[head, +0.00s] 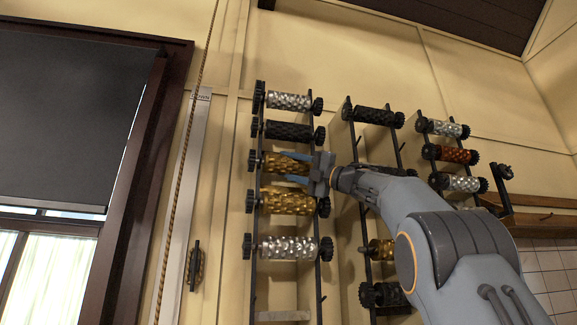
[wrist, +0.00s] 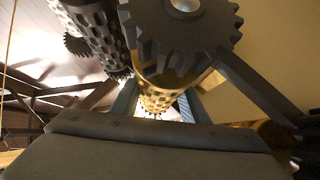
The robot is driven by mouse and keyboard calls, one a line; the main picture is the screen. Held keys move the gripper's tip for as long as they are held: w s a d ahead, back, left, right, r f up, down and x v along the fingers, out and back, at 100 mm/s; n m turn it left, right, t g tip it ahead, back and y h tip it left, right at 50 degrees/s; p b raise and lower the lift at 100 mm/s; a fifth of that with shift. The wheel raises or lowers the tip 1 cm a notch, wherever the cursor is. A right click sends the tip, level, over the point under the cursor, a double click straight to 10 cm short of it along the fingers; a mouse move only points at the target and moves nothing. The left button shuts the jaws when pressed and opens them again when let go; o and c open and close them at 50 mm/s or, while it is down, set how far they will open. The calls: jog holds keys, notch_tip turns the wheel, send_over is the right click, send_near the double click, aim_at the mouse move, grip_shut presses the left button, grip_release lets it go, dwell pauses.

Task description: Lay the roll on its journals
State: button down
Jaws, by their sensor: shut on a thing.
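My gripper (head: 296,168) is shut on a brass patterned roll (head: 274,162) at the third level of the left rack (head: 253,188). One finger lies above the roll and one below. The roll's right end is hidden behind my gripper. In the wrist view the brass roll (wrist: 157,88) runs away from the camera between my gripper's two blue-grey fingers (wrist: 156,106), with a dark toothed gear (wrist: 180,30) on its near end. I cannot tell whether its ends rest in the rack.
Another brass roll (head: 287,201) sits just below, with a silver roll (head: 287,247) under it. A black roll (head: 288,131) and a silver roll (head: 289,101) sit above. More racked rolls (head: 455,154) stand to the right. A rope (head: 184,150) hangs left, beside a window with a dark blind (head: 75,115).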

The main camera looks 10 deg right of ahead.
jog(key=shift+s+r, duration=0.1)
jog(key=c, duration=1)
grip_release()
jog(key=shift+f, duration=0.2)
jog(key=shift+s+d+f+b, duration=0.15)
jog(key=shift+d+f+b, duration=0.1)
jog(key=shift+d+b, duration=0.15)
jog(key=b+v, duration=0.3)
jog(key=v, duration=0.2)
jog(key=shift+s+d+f, duration=0.15)
jog(key=shift+s+d, duration=0.05)
jog(key=shift+d, duration=0.05)
jog(key=shift+s+d+f+b, duration=0.1)
jog(key=shift+s+d+b, duration=0.3)
jog(key=shift+b, duration=0.05)
